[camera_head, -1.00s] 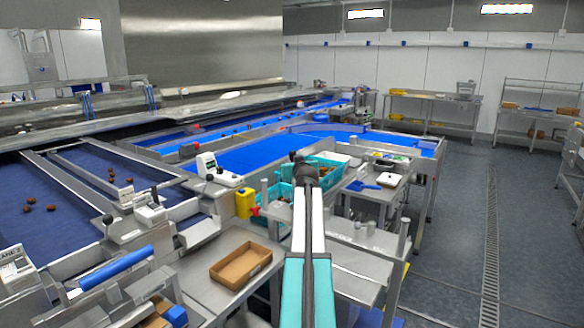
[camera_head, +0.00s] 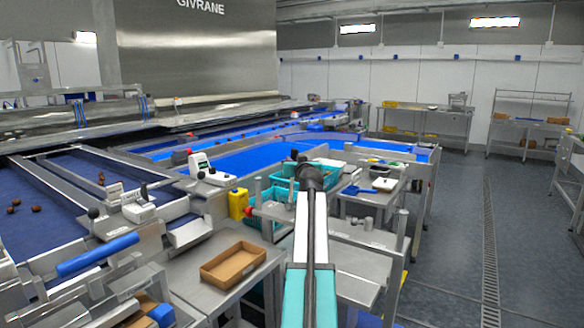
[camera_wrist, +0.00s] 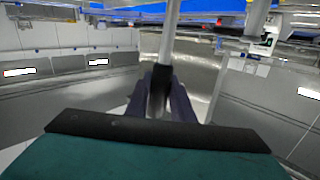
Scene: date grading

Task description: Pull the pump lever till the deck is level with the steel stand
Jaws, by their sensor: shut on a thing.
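In the wrist view my gripper (camera_wrist: 163,88) is shut around the dark grip of the pump lever, and the lever's pale straight rod (camera_wrist: 170,35) runs away between the fingertips to the top of the picture. In the head view my arm reaches forward at centre. Its dark wrist (camera_head: 312,177) hides the gripper and the lever there. Steel surfaces show on both sides of the arm: a work surface (camera_head: 188,283) to the left and a plate (camera_head: 355,272) to the right. I cannot tell which is the deck or the stand, nor whether they are level.
A cardboard tray (camera_head: 233,263) lies on the left steel surface. Teal crates (camera_head: 270,208) and a yellow container (camera_head: 238,204) stand beyond it. Blue conveyor belts (camera_head: 250,160) fill the left and back. Open grey floor (camera_head: 455,240) with a drain (camera_head: 489,245) lies right.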

